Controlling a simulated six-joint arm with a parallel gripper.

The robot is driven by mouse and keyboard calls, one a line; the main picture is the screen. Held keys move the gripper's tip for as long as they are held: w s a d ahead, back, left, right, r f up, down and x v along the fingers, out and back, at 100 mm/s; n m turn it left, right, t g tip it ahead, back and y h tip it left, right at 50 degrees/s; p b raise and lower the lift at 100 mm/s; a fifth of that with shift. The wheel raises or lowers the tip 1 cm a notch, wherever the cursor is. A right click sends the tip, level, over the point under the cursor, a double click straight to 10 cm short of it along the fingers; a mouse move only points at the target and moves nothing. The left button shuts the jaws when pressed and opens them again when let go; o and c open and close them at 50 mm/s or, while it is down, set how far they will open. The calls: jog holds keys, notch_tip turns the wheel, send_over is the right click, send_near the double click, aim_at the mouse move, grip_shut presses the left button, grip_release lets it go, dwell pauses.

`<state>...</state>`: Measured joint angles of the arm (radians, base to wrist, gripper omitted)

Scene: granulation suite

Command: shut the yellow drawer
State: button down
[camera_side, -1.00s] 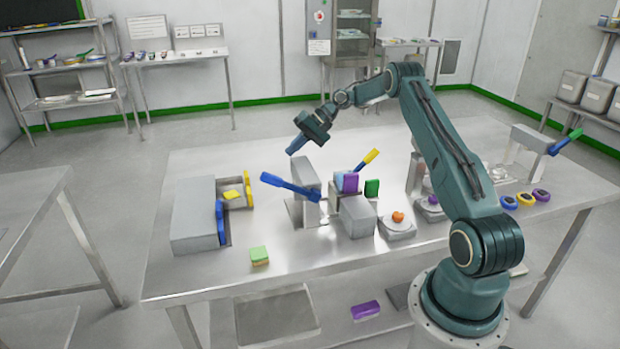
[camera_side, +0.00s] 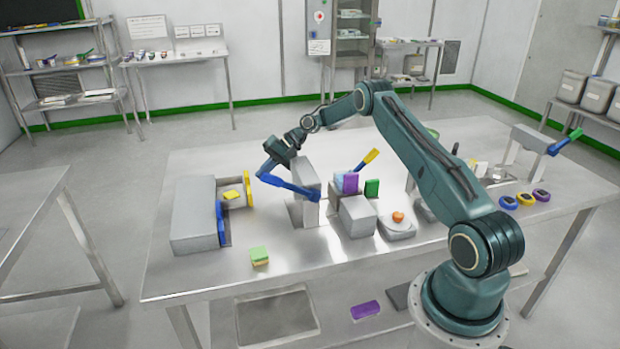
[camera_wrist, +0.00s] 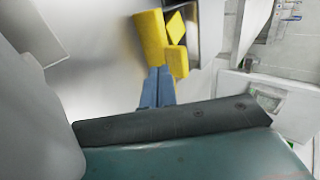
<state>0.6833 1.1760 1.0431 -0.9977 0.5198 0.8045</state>
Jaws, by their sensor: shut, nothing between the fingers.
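The grey cabinet (camera_side: 192,215) stands at the left of the table. Its yellow drawer (camera_side: 248,188) is pulled out to the right, with a gap between its yellow front and the cabinet. A yellow block (camera_side: 231,194) lies inside it. In the wrist view the yellow drawer front (camera_wrist: 150,38) is at top centre, beyond my blue fingertips. My gripper (camera_side: 262,175) is shut and empty, just right of the drawer front; I cannot tell whether it touches. In the wrist view my gripper (camera_wrist: 157,88) points toward the drawer.
A blue drawer front (camera_side: 220,222) sits nearer on the cabinet. A press with a blue lever (camera_side: 295,188) stands close to my gripper, to its right. A green-topped block (camera_side: 259,255) lies in front. The table beyond the cabinet is clear.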

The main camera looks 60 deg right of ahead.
jog(key=shift+w+a, duration=0.55)
jog(key=shift+a, duration=0.05)
jog(key=shift+w, duration=0.1)
jog(key=w+a, duration=0.6)
jog(key=a, duration=0.1)
jog(key=shift+w, duration=0.4)
jog(key=shift+s+d, duration=0.55)
jog(key=shift+d, duration=0.05)
jog(key=s+d, duration=0.2)
jog(key=shift+s+d+r, duration=0.25)
jog(key=shift+d+r, duration=0.05)
jog(key=shift+d, duration=0.05)
jog(key=v, duration=0.9)
jog(key=shift+s, duration=0.15)
